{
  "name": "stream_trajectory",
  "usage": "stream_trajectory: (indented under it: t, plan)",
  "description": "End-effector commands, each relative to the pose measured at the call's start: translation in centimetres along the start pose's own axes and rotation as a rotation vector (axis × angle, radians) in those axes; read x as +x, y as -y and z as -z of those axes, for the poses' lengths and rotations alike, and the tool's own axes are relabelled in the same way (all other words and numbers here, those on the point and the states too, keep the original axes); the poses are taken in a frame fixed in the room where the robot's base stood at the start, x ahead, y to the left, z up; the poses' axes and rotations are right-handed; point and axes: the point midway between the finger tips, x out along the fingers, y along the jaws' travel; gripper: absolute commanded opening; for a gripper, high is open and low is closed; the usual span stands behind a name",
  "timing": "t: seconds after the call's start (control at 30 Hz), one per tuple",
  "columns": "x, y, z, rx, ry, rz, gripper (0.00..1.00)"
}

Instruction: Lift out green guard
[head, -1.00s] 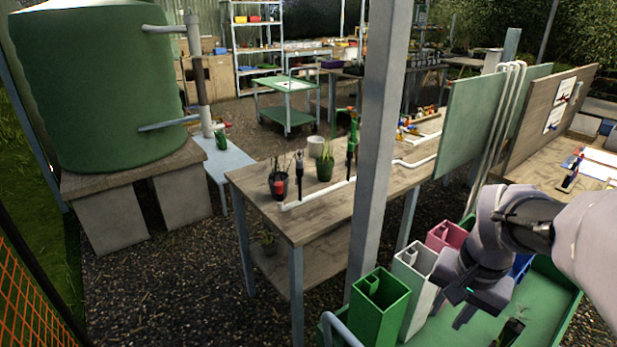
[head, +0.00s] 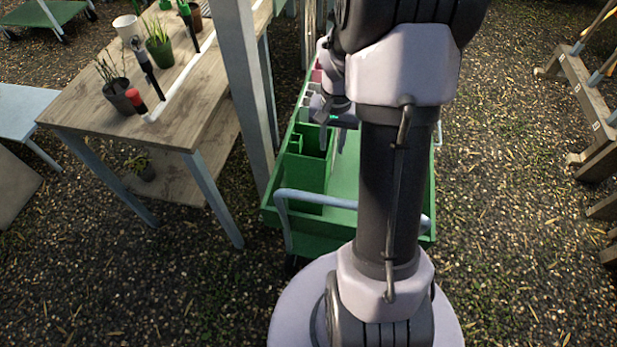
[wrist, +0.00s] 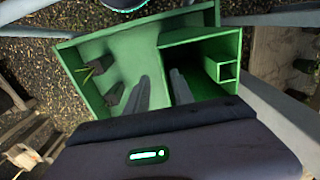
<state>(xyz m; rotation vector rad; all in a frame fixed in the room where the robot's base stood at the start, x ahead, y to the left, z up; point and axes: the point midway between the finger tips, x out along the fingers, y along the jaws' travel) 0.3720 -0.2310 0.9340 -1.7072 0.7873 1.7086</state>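The green guard (head: 311,174) is a tall, open-topped green box with a small square tube in one corner. It stands upright at the near end of the green cart (head: 347,180). The wrist view shows its open mouth from above (wrist: 200,48). My gripper (head: 333,140) is over its right side, pointing down. In the wrist view my gripper (wrist: 158,90) is open, one finger over the guard's mouth and the other outside its wall. The wall lies between them; I see no contact. The fingertips' depth is unclear.
White and pink guards stand behind the green one, partly hidden by my arm. Dark pots (wrist: 115,92) stand in the cart. A grey post (head: 243,85) and a wooden bench (head: 180,110) are close on the left. The cart's handle (head: 315,198) crosses its near end.

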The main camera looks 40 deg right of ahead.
Motion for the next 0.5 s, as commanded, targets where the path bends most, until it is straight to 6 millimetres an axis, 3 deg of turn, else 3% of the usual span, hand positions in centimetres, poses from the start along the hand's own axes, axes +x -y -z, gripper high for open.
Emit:
stream_trajectory:
  t: [0.3, 0.5]
  plan:
    - [5.3, 0.5, 0.2, 0.000, 0.001, 0.000, 0.29]
    - [5.0, 0.5, 0.2, 0.000, -0.001, 0.001, 0.27]
